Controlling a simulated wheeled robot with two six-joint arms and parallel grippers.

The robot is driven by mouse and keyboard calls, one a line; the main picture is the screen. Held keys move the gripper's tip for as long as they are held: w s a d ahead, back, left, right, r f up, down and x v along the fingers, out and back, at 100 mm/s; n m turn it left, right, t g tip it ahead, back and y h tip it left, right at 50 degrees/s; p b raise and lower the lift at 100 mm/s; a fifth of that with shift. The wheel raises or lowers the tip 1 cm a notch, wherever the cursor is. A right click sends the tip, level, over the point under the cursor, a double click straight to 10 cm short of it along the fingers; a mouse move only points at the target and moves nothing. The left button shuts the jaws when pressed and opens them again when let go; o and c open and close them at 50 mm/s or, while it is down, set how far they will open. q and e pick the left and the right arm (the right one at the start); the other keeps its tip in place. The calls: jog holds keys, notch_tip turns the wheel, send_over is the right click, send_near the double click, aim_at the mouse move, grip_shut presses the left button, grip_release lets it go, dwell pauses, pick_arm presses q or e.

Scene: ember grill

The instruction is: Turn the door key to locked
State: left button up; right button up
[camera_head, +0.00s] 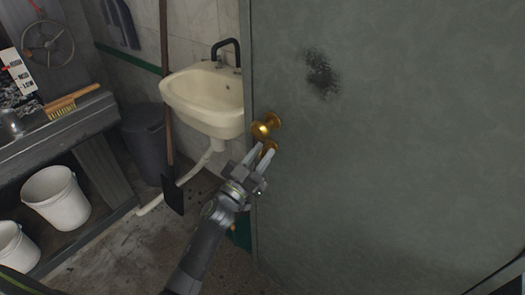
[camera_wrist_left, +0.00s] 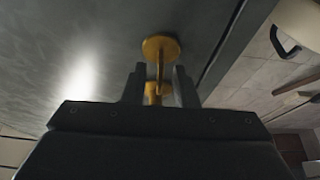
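A grey-green door (camera_head: 390,150) fills the right of the head view. A round brass knob (camera_head: 265,126) sits near its left edge. A smaller brass piece (camera_head: 268,148), probably the key or its plate, shows just below the knob, partly hidden by my fingers. My left gripper (camera_head: 262,155) is at this lower piece with its fingers apart. In the left wrist view, a brass disc with a stem (camera_wrist_left: 160,48) is on the door, and more brass lies between the open fingers of my left gripper (camera_wrist_left: 160,88). Contact is unclear. My right gripper is not in view.
A cream sink (camera_head: 205,100) is on the wall left of the door, with a long-handled shovel (camera_head: 172,190) beside it. A dark bin (camera_head: 145,140), a workbench with a brush (camera_head: 70,103) and white buckets (camera_head: 58,200) stand further left.

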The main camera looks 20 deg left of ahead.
pick_arm(q)
jog(key=shift+w+d+r, duration=0.15)
jog(key=shift+w, duration=0.2)
jog(key=shift+c, duration=0.4)
grip_shut()
